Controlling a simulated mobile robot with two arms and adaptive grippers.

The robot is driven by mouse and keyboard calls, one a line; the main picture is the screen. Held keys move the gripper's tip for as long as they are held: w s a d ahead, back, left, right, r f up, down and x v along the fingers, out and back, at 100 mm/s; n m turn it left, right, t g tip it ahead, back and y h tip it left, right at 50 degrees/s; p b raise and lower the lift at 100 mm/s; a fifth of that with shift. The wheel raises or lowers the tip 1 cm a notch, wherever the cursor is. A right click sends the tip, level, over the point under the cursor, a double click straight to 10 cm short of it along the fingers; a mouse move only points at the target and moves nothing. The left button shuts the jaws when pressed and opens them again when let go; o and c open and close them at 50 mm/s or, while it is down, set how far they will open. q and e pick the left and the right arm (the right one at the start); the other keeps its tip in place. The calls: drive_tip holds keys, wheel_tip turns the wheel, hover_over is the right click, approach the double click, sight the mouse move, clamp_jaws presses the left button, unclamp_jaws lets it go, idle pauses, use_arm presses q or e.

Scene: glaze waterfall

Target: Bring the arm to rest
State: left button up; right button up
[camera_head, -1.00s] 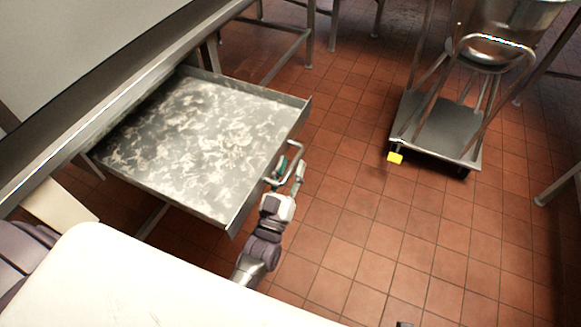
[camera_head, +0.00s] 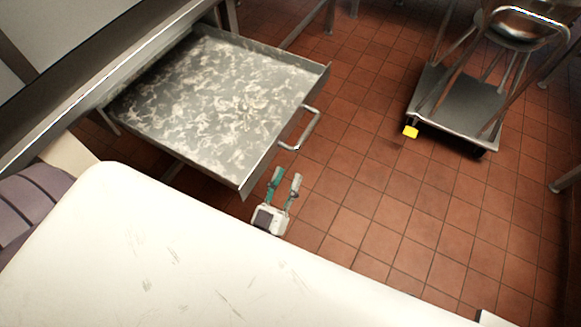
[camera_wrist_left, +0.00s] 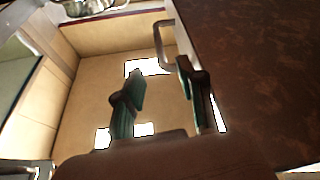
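My left gripper (camera_head: 286,180) is off the front of the pulled-out drawer (camera_head: 244,180), below and apart from its handle (camera_head: 312,126). Its two teal-padded fingers are spread with nothing between them. Most of my left arm is hidden behind my white body in the head view. My right gripper does not show.
The drawer is open and holds a mottled, marbled-looking surface. A metal cart (camera_head: 465,105) stands at the upper right with a yellow block (camera_head: 410,132) at its near corner. The red tiled floor (camera_head: 380,210) between the drawer and the cart is clear.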

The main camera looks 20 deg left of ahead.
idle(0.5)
use_arm(q)
wheel_tip(320, 180, down, 18)
drive_tip(key=s+f+m+g+h, duration=0.15)
drive_tip(key=m+g, duration=0.25)
drive_tip(key=g, duration=0.9)
drive_tip(key=s+a+f+g+p, duration=0.2)
drive_tip(key=s+p, duration=0.3)
drive_tip(key=s, duration=0.4)
drive_tip(key=s+a+f+g+p, duration=0.2)
drive_tip(key=s+p, duration=0.4)
drive_tip(key=s, duration=0.4)
drive_tip(key=s+a+f+m+g+y+p, duration=0.1)
drive_tip(key=s+a+f+g+p, duration=0.1)
drive_tip(key=s+p, duration=0.4)
drive_tip(key=s+a+g, duration=0.1)
drive_tip(key=s+g, duration=0.1)
drive_tip(key=s, duration=0.1)
drive_tip(key=shift+s, duration=0.3)
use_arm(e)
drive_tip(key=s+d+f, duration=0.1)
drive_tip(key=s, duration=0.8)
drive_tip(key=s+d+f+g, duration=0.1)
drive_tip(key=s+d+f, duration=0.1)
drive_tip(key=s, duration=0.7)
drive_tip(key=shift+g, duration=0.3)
use_arm(q)
drive_tip(key=shift+f, duration=0.1)
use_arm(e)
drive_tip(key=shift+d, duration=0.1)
